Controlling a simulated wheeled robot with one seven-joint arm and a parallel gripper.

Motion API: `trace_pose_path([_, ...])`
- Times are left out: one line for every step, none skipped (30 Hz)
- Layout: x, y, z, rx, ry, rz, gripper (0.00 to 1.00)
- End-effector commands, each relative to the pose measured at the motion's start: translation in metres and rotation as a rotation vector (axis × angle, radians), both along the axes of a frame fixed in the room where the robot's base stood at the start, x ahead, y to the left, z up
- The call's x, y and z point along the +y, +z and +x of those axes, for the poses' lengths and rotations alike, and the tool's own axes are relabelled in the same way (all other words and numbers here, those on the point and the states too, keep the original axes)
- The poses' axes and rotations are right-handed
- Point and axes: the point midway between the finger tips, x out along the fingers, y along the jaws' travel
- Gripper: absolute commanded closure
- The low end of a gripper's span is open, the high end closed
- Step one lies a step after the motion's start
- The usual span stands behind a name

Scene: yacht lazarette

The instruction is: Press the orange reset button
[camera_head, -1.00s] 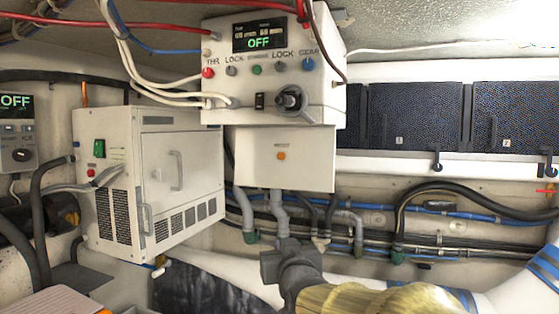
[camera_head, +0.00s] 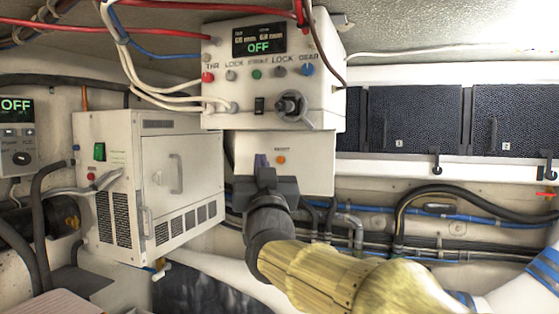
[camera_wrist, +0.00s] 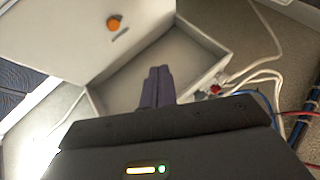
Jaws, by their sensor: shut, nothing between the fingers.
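The orange reset button (camera_head: 281,160) is a small round knob on the front of a plain white lower box (camera_head: 312,176), with a small dark label above it. In the wrist view the button (camera_wrist: 113,24) shows at the upper left, clear of the fingers. My gripper (camera_head: 262,160) is shut and empty, in front of the lower box just left of the button in the head view. The fingertips (camera_wrist: 159,70) show dark and together in the wrist view, to the right of and below the button. I see no contact with the button.
Above is a white control box (camera_head: 325,95) with an OFF display, several coloured knobs and a protruding rotary handle (camera_head: 292,105). A white vented cabinet (camera_head: 190,150) stands to the left. Dark numbered panels (camera_head: 415,118) are at the right, with hoses and pipes below.

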Motion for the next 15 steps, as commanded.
trace_pose_path([-0.002, 0.0, 0.005, 0.002, -0.002, -0.002, 1.0])
trace_pose_path([-0.003, 0.0, 0.008, 0.002, -0.003, -0.001, 1.0])
trace_pose_path([-0.005, -0.001, 0.012, 0.002, -0.004, -0.001, 1.0])
trace_pose_path([-0.006, -0.001, 0.015, 0.002, -0.004, -0.001, 1.0])
trace_pose_path([-0.008, -0.002, 0.019, 0.003, -0.004, -0.003, 1.0])
trace_pose_path([-0.009, -0.002, 0.023, 0.004, -0.003, -0.002, 1.0])
trace_pose_path([-0.01, -0.002, 0.027, 0.003, -0.003, -0.001, 1.0])
trace_pose_path([-0.011, -0.002, 0.03, 0.003, -0.003, -0.002, 1.0])
trace_pose_path([-0.013, -0.002, 0.035, 0.003, -0.003, -0.001, 1.0])
trace_pose_path([-0.014, -0.003, 0.038, 0.003, -0.003, -0.001, 1.0])
trace_pose_path([-0.015, -0.003, 0.042, 0.003, -0.004, -0.003, 1.0])
trace_pose_path([-0.018, -0.004, 0.046, 0.003, -0.003, -0.002, 1.0])
trace_pose_path([-0.019, -0.004, 0.049, 0.003, -0.004, -0.002, 1.0])
trace_pose_path([-0.02, -0.005, 0.053, 0.003, -0.003, -0.002, 1.0])
trace_pose_path([-0.021, -0.007, 0.057, 0.002, -0.002, -0.002, 1.0])
